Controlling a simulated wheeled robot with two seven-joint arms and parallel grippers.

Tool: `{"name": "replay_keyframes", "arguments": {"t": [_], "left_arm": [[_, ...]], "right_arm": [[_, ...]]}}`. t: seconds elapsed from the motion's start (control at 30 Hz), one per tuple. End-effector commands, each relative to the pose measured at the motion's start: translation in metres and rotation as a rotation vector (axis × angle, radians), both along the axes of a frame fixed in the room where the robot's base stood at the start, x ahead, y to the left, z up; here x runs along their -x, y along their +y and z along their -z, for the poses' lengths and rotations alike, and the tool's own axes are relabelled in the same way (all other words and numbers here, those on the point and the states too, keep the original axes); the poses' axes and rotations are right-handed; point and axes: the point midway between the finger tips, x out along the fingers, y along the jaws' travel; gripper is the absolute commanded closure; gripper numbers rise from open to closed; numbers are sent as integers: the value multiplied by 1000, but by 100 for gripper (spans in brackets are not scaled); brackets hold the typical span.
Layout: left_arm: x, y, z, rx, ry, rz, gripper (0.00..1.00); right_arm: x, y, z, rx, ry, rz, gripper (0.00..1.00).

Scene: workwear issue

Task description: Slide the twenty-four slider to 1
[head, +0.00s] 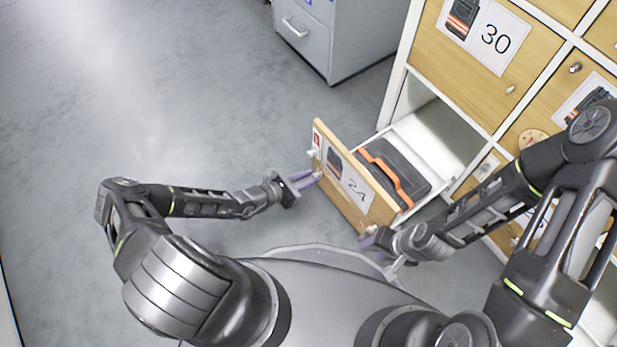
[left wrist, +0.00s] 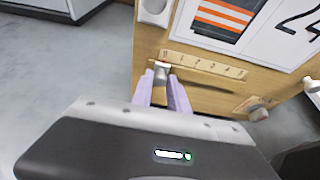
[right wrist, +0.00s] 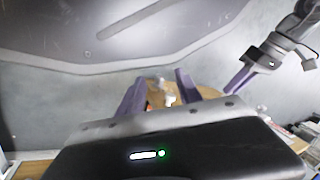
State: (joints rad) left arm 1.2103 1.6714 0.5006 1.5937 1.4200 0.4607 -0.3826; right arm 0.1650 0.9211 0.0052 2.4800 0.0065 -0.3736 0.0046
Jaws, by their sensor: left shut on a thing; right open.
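The drawer front marked 24 (head: 352,212) is pulled out from the cabinet. In the left wrist view its numbered strip (left wrist: 205,65) shows, its small digits hard to read. The slider knob (left wrist: 161,69) is at the strip's left end. My left gripper (head: 316,177) is shut on this knob; its purple fingers (left wrist: 162,90) stand either side of it. My right gripper (head: 372,238) is open near the drawer front's lower right end. In the right wrist view its fingers (right wrist: 158,92) are apart, with part of the wooden front and small knobs beyond them.
A second knob (left wrist: 259,113) sits lower right on the drawer front. The door marked 30 (head: 470,60) is above. A grey cabinet (head: 325,40) stands behind. Floor to the left is clear.

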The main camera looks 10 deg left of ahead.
Motion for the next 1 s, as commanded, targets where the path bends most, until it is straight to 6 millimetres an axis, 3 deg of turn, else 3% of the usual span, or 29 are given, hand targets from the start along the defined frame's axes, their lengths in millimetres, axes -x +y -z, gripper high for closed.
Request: {"name": "replay_keyframes", "arguments": {"t": [0.9, 1.0], "left_arm": [[0, 1, 0, -1, 0, -2, 100], [2, -1, -3, 0, 1, -1, 100]], "right_arm": [[0, 0, 0, 0, 0, 0, 58], [1, 0, -8, 0, 2, -1, 58]]}}
